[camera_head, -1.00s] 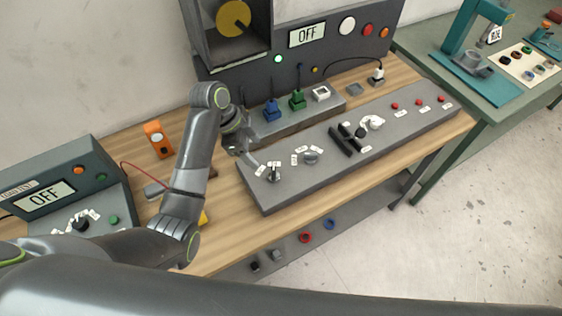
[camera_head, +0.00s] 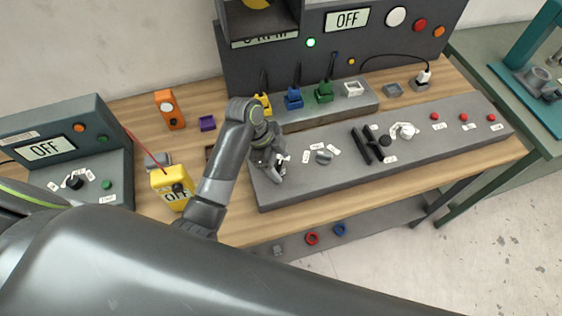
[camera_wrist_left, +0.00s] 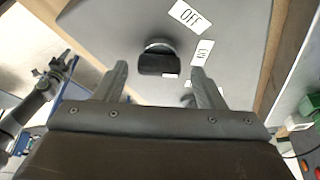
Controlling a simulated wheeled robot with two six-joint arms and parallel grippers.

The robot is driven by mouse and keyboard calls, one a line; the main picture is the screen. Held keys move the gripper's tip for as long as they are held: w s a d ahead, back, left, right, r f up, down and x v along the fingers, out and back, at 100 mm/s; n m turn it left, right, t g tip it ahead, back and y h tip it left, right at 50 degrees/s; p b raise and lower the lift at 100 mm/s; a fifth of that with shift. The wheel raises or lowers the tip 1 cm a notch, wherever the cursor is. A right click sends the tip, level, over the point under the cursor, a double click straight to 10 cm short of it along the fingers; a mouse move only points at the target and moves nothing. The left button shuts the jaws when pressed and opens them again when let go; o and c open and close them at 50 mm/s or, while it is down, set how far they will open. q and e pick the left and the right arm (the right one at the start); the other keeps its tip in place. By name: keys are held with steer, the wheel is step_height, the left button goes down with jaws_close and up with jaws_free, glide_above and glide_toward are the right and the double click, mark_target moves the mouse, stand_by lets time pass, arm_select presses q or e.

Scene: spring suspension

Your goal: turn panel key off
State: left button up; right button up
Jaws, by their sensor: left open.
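The panel key (camera_wrist_left: 158,60) is a dark knob on a round base, on the left end of the long grey panel (camera_head: 330,178). In the left wrist view it lies between the fingertips of my left gripper (camera_wrist_left: 159,70), with a small gap on each side. The gripper is open and empty. A white OFF label (camera_wrist_left: 188,15) and a second label (camera_wrist_left: 203,52) stand beside the key. In the head view my left gripper (camera_head: 270,173) reaches down over that panel end and mostly hides the key.
Farther right on the panel are a grey knob (camera_head: 323,157), a black handle (camera_head: 368,145), a white dial (camera_head: 404,130) and several red buttons. Behind stand a yellow plug (camera_head: 262,103), a blue one (camera_head: 294,97) and a green one (camera_head: 324,91). A yellow box (camera_head: 172,183) sits left of my arm.

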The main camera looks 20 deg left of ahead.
arm_select(q)
steer(key=shift+s+a, duration=0.1)
steer(key=c, duration=1)
steer(key=shift+r+n+p, duration=0.25)
steer(key=shift+n+p, duration=0.45)
steer(key=shift+p, duration=0.3)
steer(key=n+t+p, duration=0.1)
steer(key=n+p, duration=0.1)
steer(key=shift+s+p, duration=0.1)
steer(key=shift+p, duration=0.2)
steer(key=shift+n+t+p, duration=0.3)
steer(key=shift+n, duration=0.3)
steer(key=n+t, duration=0.1)
steer(key=n, duration=0.1)
steer(key=shift+f+n+y+p, duration=0.15)
steer(key=shift+n+y+p, duration=0.15)
steer(key=shift+y, duration=0.1)
steer(key=shift+n+t+y, duration=0.5)
steer(key=shift+n+y, duration=0.3)
steer(key=shift+n, duration=1.5)
arm_select(e)
step_height(320, 180, up, 6)
steer(key=shift+w+d, duration=0.2)
steer(key=shift+w, duration=0.05)
